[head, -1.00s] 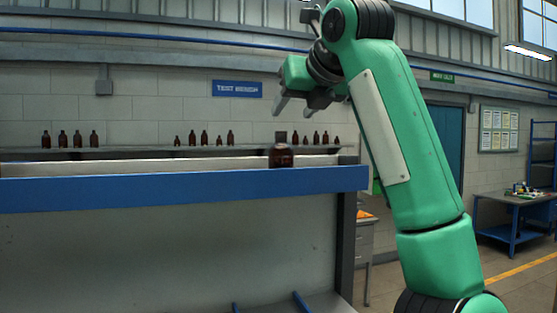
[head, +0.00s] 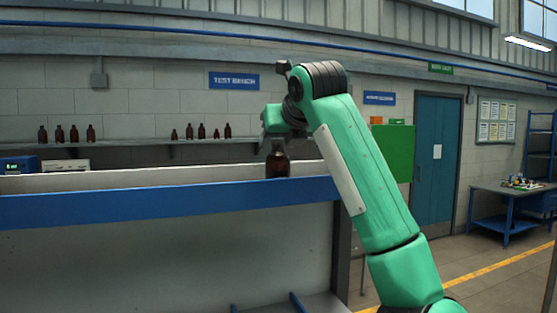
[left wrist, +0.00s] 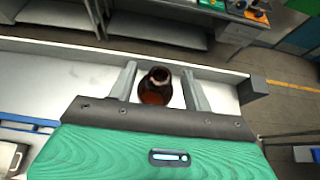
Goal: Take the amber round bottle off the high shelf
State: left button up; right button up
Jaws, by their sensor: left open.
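The amber round bottle (head: 277,166) is dark brown and stands upright near the right end of the high shelf, behind its blue front edge (head: 150,206). My left gripper (head: 277,138) is at the bottle's neck in the head view, where its fingers are hard to make out. In the left wrist view, the bottle (left wrist: 155,90) shows from above between the two grey fingers of the left gripper (left wrist: 159,76). The fingers are apart, with a gap on each side of the bottle. My right gripper is not in view.
Several small brown bottles (head: 74,134) stand on a wall ledge behind. A blue device (head: 18,165) and a white one are at far left. A green cabinet (head: 393,152) and teal door (head: 437,150) are behind my arm. The shelf left of the bottle looks clear.

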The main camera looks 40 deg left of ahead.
pick_arm(q)
jog(key=shift+p+x, duration=0.5)
jog(key=shift+x, duration=0.7)
jog(key=shift+w+a+f, duration=0.1)
jog(key=shift+w+a, duration=0.1)
jog(key=shift+a, duration=0.2)
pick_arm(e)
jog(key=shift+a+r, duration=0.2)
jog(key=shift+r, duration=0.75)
pick_arm(q)
jog(key=shift+d, duration=0.15)
grip_shut()
